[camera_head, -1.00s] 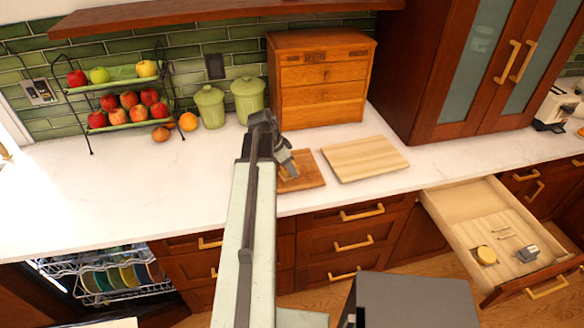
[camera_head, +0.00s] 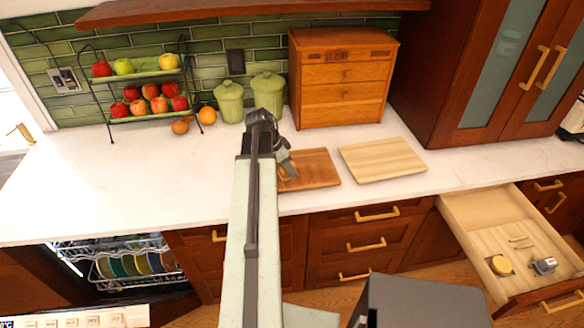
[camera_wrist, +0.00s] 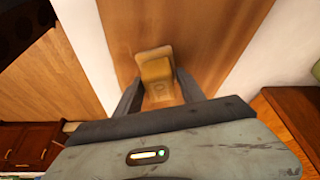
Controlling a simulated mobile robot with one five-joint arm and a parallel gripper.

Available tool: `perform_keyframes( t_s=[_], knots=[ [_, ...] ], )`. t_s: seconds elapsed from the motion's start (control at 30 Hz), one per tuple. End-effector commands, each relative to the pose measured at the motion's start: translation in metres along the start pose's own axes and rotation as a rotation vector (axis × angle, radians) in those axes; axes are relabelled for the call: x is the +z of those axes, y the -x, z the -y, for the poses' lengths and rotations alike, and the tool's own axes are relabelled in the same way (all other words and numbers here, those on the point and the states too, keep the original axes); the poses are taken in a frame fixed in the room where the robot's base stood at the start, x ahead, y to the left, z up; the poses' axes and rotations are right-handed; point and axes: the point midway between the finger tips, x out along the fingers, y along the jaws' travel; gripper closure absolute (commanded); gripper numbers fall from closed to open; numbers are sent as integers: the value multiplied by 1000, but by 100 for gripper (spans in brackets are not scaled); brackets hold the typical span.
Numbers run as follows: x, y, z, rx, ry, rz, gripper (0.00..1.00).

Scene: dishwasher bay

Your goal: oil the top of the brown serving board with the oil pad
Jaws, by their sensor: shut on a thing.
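The brown serving board (camera_head: 318,168) lies flat on the white counter, its left end partly hidden behind my arm. My gripper (camera_head: 288,172) is over the left part of the board. In the wrist view my gripper (camera_wrist: 160,92) is shut on the yellow-tan oil pad (camera_wrist: 156,66), which is between the fingers and over the brown board (camera_wrist: 205,30). The pad is at or just above the board's top; I cannot tell if it touches. I cannot make out a clear oiled patch.
A pale board (camera_head: 382,162) lies just right of the brown one. A wooden drawer chest (camera_head: 343,80) stands behind, with green canisters (camera_head: 268,92) and a tiered fruit rack (camera_head: 148,105) to the left. An open drawer (camera_head: 470,215) juts out at the right.

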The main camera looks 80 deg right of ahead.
Motion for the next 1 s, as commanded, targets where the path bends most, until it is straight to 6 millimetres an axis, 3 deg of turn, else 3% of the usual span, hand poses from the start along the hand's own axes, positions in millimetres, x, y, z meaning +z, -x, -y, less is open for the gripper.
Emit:
perform_keyframes(
  t_s=[1.0],
  knots=[
    [59, 25, 18, -1, 2, 0, 86]
  ],
)
